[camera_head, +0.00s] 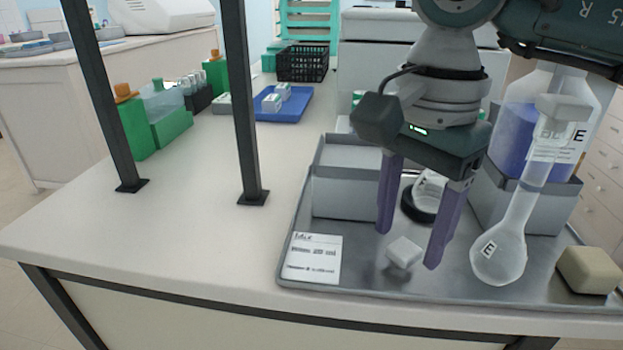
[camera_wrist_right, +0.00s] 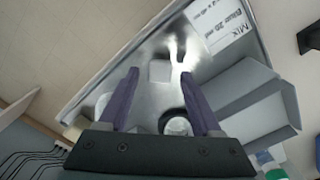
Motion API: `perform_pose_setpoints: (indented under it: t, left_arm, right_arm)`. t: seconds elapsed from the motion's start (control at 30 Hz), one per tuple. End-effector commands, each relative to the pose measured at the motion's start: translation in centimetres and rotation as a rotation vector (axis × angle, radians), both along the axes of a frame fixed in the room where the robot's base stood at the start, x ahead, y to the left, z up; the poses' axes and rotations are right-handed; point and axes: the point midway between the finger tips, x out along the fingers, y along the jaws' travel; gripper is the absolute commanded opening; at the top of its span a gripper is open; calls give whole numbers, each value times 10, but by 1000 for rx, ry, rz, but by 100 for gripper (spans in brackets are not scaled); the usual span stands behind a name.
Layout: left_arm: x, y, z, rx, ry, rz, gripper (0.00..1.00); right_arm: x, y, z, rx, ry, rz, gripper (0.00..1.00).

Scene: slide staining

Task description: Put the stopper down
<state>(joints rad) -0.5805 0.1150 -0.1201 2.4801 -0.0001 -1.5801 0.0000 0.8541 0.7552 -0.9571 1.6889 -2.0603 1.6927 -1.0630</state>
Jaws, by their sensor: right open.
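A small white block-shaped stopper (camera_head: 404,254) is at the metal tray (camera_head: 350,289), between and just below my right gripper's fingertips. It seems to rest on the tray. My right gripper (camera_head: 409,247) points down with its two purple fingers apart on either side of the stopper. In the right wrist view the stopper (camera_wrist_right: 159,71) shows between the open fingers (camera_wrist_right: 159,73), with gaps on both sides. A clear flask marked E (camera_head: 500,258) stands tilted to the right of the gripper, with a whitish block (camera_head: 563,108) at its neck's top. My left gripper is not in view.
A Mix label card (camera_head: 313,258) lies on the tray's left. A grey box (camera_head: 345,190) stands behind it. A dark round ring with a glass vessel (camera_head: 424,197) is behind the fingers. A blue-filled bottle (camera_head: 520,125) and a beige block (camera_head: 588,270) are at right.

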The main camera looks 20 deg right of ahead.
Motion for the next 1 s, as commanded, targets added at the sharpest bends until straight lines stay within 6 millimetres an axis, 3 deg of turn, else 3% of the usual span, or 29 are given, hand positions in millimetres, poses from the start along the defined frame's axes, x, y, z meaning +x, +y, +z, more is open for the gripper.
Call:
perform_pose_setpoints:
  t: [0.03,0.3,0.53,0.6,0.67,0.77,0.8,0.87,0.9,1.0]
  left_arm:
    - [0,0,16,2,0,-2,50]
    - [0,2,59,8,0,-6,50]
    - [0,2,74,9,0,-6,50]
    - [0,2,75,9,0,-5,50]
    - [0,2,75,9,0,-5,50]
    - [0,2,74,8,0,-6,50]
    - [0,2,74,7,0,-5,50]
    - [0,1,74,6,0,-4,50]
    - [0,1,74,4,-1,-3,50]
    - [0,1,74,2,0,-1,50]
  right_arm:
    - [1,0,19,-1,-2,0,66]
    - [1,0,82,-1,-2,0,66]
    - [0,0,107,2,-1,0,66]
    - [-1,11,107,40,-2,4,66]
    - [-4,33,103,127,-1,5,66]
    - [-17,104,104,413,9,-19,66]
    - [-25,141,112,580,28,-51,66]
    - [-38,197,141,867,80,-141,66]
    - [-43,226,167,1061,129,-226,66]
    - [-38,260,244,1517,289,-512,66]
